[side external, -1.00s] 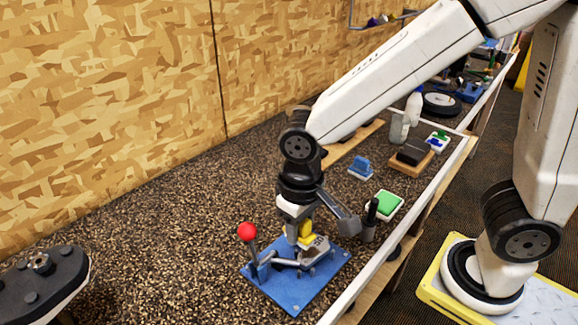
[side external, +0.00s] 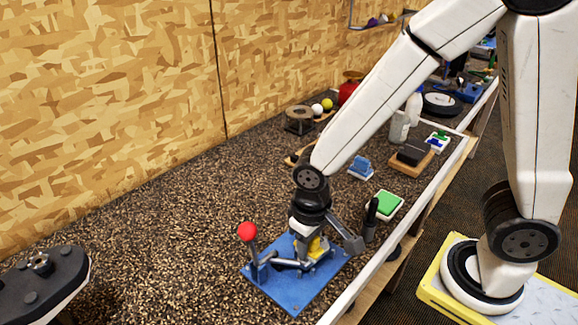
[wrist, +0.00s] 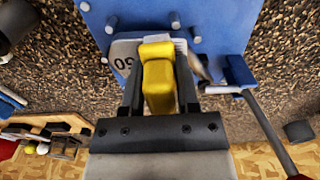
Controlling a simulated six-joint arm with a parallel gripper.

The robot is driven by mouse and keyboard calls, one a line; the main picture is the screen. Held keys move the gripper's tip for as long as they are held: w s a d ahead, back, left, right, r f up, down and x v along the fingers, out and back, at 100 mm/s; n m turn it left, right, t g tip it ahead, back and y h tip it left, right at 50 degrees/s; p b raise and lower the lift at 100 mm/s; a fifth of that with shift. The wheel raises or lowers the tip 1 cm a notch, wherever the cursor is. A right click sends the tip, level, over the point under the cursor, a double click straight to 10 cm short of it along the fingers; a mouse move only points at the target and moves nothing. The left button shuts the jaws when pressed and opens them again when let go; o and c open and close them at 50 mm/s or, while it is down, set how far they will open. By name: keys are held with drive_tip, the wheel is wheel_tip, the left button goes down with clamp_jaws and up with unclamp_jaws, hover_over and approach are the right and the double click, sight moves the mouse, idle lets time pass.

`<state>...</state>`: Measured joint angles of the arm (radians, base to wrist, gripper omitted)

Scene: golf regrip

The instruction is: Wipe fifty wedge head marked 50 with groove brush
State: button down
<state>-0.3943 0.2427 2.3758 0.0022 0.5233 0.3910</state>
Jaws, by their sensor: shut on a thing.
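My gripper (wrist: 159,75) is shut on the yellow groove brush (wrist: 159,88), with a dark finger on each side of it in the wrist view. The fifty wedge head (wrist: 123,60), grey and marked 50, lies under the brush's far end and is partly covered by it. Whether the bristles touch the face is hidden. In the side view the yellow brush (side external: 317,247) shows below my gripper, low over the blue clamp plate (side external: 292,294). The wedge head is mostly hidden there.
A lever with a red knob (side external: 247,232) rises at the plate's left. A dark upright cylinder (side external: 372,212) and a green-topped pad (side external: 383,204) stand right of the plate. A blue brush-like block (side external: 361,167) lies farther back.

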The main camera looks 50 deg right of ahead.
sight(298, 264)
drive_tip(key=shift+s+d, duration=0.1)
drive_tip(key=shift+d, duration=1.55)
drive_tip(key=shift+a, duration=3.15)
wheel_tip(298, 264, up, 8)
drive_tip(key=shift+r, duration=0.15)
drive_tip(key=shift+d, duration=0.1)
